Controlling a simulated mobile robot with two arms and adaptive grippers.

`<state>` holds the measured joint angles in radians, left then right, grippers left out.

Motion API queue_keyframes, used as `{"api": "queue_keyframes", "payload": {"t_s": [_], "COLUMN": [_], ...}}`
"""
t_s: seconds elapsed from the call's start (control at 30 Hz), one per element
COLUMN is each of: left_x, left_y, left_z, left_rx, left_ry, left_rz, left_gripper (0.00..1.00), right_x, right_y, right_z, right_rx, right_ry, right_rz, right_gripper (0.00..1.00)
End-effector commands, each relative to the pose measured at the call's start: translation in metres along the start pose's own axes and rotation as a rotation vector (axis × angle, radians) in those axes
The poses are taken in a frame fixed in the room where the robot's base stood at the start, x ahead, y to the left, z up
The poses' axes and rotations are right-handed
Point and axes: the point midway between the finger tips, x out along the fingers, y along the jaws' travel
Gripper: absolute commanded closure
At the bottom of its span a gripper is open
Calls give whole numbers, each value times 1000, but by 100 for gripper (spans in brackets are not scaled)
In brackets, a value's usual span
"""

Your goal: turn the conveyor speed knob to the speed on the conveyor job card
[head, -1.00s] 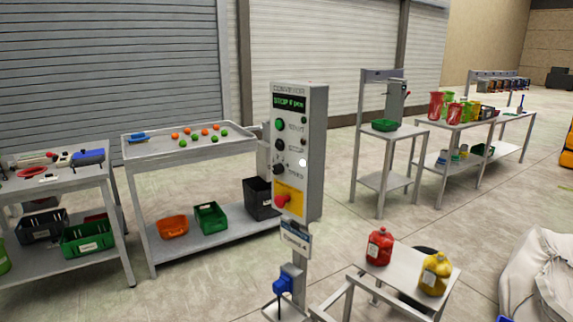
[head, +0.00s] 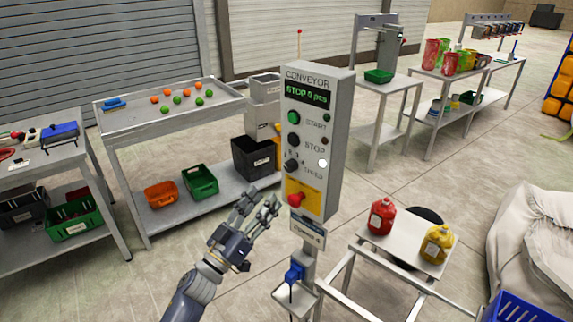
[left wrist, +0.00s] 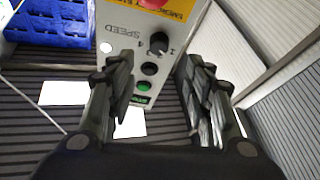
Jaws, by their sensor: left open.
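The conveyor control box (head: 318,135) stands on a post, its display showing a STOP line. The black speed knob (head: 291,165) is on its face, below the green START and black STOP buttons. A small card (head: 306,231) hangs under the box; its text is too small to read surely. My left gripper (head: 257,207) is open and empty, in front of the box to its lower left, apart from the knob. In the left wrist view the box appears upside down and the speed knob (left wrist: 158,43) shows beyond the spread fingers. My right gripper is not in view.
A red emergency button (head: 296,199) on a yellow plate sits just below the knob. A blue object (head: 293,272) is mounted on the post. A small table (head: 398,251) with red and yellow jugs stands to the right. A tray table (head: 120,107) is behind left.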

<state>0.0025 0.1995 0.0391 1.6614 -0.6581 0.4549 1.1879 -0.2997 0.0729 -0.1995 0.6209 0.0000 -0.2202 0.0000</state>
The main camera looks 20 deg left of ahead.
Motion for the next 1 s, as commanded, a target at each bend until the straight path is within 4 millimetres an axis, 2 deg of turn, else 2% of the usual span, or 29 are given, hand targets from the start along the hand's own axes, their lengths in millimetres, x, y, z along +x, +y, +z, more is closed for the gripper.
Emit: {"api": "queue_keyframes", "payload": {"t_s": [0.3,0.5,0.67,0.93,1.0], "left_x": [61,88,97,97,97], "left_y": [0,-1,0,-1,-1], "left_z": [-2,-1,0,1,1], "left_rx": [-3,-2,-1,-1,-1], "left_ry": [2,0,-1,-1,-1], "left_rz": [-3,-3,-2,-2,-3], "left_gripper": [53,53,53,53,69], "right_x": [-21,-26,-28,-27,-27], "right_y": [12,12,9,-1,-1], "right_z": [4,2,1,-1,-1], "right_rx": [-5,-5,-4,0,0], "right_ry": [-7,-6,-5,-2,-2], "right_rz": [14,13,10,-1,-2], "right_gripper": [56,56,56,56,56]}}
